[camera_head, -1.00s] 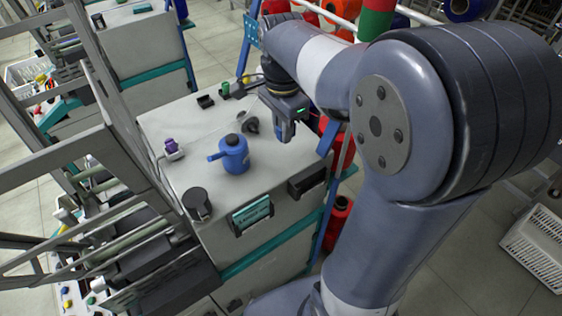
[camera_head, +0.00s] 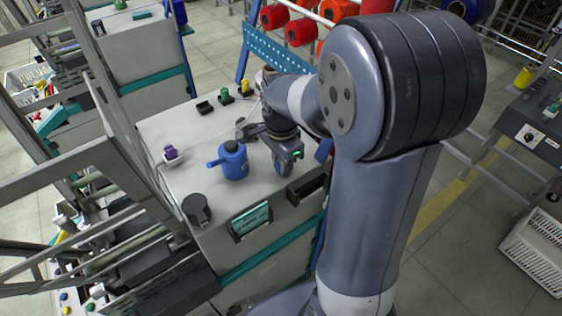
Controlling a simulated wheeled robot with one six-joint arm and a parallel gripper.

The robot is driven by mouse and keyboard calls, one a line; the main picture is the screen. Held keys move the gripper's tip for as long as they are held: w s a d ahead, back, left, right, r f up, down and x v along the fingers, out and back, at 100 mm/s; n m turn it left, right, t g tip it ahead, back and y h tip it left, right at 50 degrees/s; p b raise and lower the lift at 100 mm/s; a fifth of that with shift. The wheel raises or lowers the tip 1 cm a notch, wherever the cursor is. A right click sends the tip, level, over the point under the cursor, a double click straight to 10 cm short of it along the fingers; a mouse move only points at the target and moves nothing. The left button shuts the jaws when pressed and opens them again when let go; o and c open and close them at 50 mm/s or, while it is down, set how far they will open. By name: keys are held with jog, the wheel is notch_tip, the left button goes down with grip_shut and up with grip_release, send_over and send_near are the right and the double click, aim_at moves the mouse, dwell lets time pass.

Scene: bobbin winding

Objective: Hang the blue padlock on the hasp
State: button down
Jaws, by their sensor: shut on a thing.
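My gripper (camera_head: 279,182) is low over the right part of the grey cabinet top, pointing down, just right of the blue jug-shaped can. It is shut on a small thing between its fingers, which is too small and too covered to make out. I cannot pick out the blue padlock for certain in this view. I cannot make out the hasp either.
The blue can (camera_head: 233,160) stands close to the left of my gripper. A black bin (camera_head: 306,187) is at the right front edge and a dark round cup (camera_head: 196,208) at the front left. Purple (camera_head: 170,153), green (camera_head: 225,96) and yellow (camera_head: 246,89) small items stand farther back.

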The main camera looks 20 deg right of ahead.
jog(key=shift+f, duration=0.2)
jog(key=c, duration=1.3)
grip_release()
jog(key=shift+r, duration=0.1)
notch_tip(320, 180, up, 12)
jog(key=shift+r, duration=0.15)
notch_tip(320, 180, down, 13)
jog(key=shift+r, duration=0.2)
notch_tip(320, 180, up, 2)
jog(key=shift+r, duration=0.65)
